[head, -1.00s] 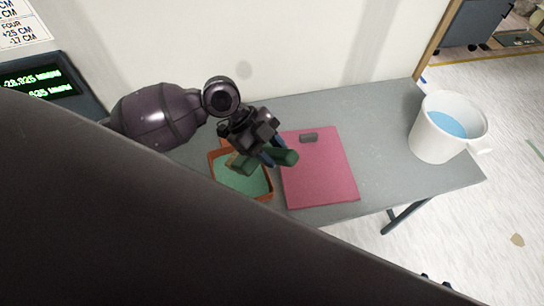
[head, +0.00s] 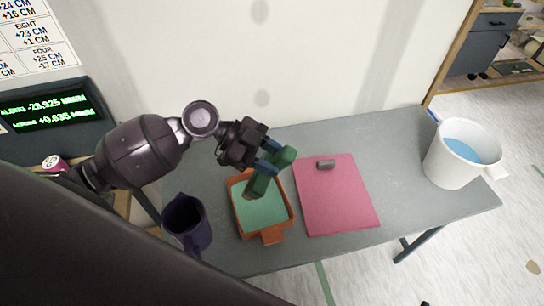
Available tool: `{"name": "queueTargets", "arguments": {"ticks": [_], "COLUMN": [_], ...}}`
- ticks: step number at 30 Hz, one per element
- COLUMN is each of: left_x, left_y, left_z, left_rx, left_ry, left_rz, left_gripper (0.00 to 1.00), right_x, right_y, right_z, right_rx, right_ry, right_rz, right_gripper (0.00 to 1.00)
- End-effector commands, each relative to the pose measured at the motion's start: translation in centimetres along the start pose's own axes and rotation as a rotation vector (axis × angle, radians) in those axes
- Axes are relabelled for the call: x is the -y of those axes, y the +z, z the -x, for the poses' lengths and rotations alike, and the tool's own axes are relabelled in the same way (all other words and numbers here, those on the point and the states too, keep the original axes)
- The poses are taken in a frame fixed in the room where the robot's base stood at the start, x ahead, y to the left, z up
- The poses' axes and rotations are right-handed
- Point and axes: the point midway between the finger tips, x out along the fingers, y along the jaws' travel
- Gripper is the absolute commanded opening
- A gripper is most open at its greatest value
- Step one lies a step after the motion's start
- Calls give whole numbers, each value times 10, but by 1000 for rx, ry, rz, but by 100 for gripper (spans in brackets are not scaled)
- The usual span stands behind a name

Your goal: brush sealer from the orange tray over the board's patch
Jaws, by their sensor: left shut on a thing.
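The orange tray (head: 270,236) holds green sealer (head: 262,212) and lies on the grey table, left of the pink board (head: 338,203). My left gripper (head: 270,160) is shut on a green brush (head: 284,158), above the far side of the tray. The brush slants down with its tip (head: 250,195) over or in the sealer; I cannot tell whether they touch. My right gripper is not in view.
A dark purple mug (head: 188,222) stands left of the tray. A white mug (head: 447,166) with blue liquid stands at the table's right end. The grey table (head: 402,150) is clear between board and white mug. A pale wall rises behind.

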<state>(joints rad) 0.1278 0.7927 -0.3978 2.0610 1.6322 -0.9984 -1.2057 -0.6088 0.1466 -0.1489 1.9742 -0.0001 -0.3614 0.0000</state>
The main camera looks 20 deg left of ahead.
Motion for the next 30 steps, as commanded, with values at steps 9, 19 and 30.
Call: {"name": "queueTargets", "arguments": {"ticks": [9,19,30], "left_x": [-7,-14,-18], "left_y": [27,55,71], "left_z": [-14,-29,-38], "left_rx": [0,0,0], "left_ry": [0,1,1], "left_rz": [2,2,0], "left_gripper": [6,6,6], "right_x": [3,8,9], "right_y": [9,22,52], "right_z": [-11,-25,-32], "right_rx": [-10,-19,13], "right_ry": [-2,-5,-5], "right_rz": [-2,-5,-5], "right_gripper": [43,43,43]}}
